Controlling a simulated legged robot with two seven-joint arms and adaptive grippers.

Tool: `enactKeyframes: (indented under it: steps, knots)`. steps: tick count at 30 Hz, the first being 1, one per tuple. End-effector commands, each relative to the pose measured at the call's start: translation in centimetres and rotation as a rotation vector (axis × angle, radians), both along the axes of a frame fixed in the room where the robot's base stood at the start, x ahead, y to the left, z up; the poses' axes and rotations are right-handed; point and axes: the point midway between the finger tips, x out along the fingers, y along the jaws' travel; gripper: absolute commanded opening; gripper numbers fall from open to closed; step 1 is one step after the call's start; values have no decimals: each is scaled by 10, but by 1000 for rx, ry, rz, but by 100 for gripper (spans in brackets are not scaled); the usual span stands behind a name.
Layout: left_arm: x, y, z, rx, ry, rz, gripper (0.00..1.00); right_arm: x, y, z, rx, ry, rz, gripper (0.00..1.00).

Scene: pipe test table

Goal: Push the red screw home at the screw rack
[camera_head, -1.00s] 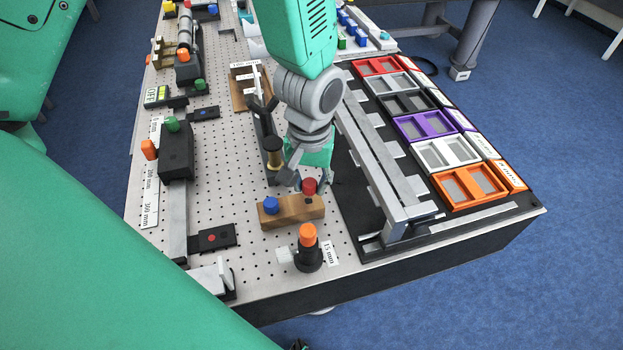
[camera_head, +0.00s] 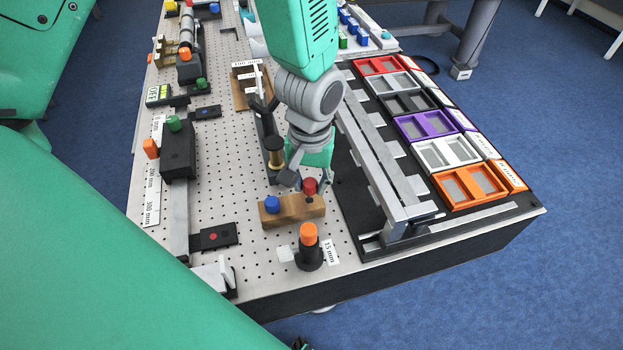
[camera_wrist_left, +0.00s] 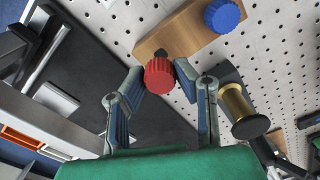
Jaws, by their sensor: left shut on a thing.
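The screw rack (camera_head: 285,215) is a wooden block on the perforated table plate. A blue screw (camera_head: 272,204) sits in its left end. The red screw (camera_head: 310,187) is at its right end, and its knurled head also shows in the left wrist view (camera_wrist_left: 158,77). My left gripper (camera_head: 312,184) is shut on the red screw, with a fingertip on each side of the head. A dark part shows between the head and the wood; I cannot tell how deep the screw sits. My right gripper is not in view.
A black holder with an orange knob (camera_head: 309,235) stands just in front of the rack. A gold spool (camera_head: 275,155) stands behind it, close to my gripper. A metal rail (camera_head: 385,175) and coloured trays (camera_head: 425,124) lie to the right. Perforated plate is free left of the rack.

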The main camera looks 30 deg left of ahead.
Motion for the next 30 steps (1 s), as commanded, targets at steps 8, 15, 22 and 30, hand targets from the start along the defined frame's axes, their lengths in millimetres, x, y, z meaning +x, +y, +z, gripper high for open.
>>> enactKeyframes:
  steps: [8,15,22,30]
  knots:
    - [0,0,-8,0,0,0,0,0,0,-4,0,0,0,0]
    - [0,0,-14,0,0,0,0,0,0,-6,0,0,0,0]
    - [0,0,-20,0,0,0,0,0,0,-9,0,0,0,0]
    - [0,0,-26,1,0,0,0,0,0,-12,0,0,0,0]
